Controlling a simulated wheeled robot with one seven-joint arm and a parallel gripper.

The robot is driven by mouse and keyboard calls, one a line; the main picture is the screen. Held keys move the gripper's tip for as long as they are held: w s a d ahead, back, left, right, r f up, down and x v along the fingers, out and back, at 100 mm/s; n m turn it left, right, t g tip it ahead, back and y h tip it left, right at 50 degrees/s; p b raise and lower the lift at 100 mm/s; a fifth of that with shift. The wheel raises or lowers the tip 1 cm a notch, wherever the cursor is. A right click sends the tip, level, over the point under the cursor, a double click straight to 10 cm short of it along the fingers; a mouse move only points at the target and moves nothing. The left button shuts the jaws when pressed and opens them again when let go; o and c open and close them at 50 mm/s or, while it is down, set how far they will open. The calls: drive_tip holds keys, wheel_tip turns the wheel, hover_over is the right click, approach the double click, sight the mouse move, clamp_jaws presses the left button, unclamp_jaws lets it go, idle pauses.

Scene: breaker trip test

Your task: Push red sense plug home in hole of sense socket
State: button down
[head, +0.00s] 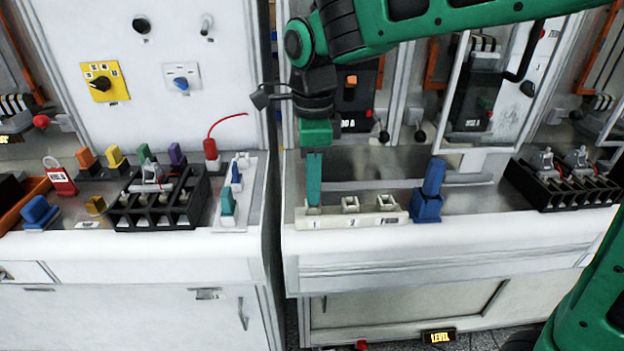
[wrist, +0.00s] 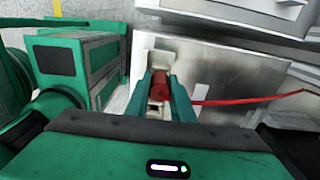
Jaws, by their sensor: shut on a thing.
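In the wrist view, a red plug (wrist: 160,84) with a red lead sits between the two teal fingers of my gripper (wrist: 161,95), which is shut on it. A pale block (wrist: 158,108) shows just below the plug. In the head view my gripper (head: 314,203) points straight down at the left end of a white socket strip (head: 365,219), at the place marked 1. The plug is hidden there by the fingers. I cannot tell how deep it sits. Two other raised sockets stand on the strip to the right.
A blue block (head: 427,200) stands right of the strip, and a black terminal block (head: 560,185) lies further right. On the left counter stand another red piece with a red wire (head: 211,152), a black fuse block (head: 150,205) and several coloured plugs. A gap separates the cabinets.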

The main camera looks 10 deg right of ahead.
drive_tip(key=shift+f, duration=0.75)
drive_tip(key=c, duration=1.5)
unclamp_jaws()
drive_tip(key=shift+o, duration=0.2)
wheel_tip(320, 180, up, 11)
drive_tip(key=shift+f, duration=0.1)
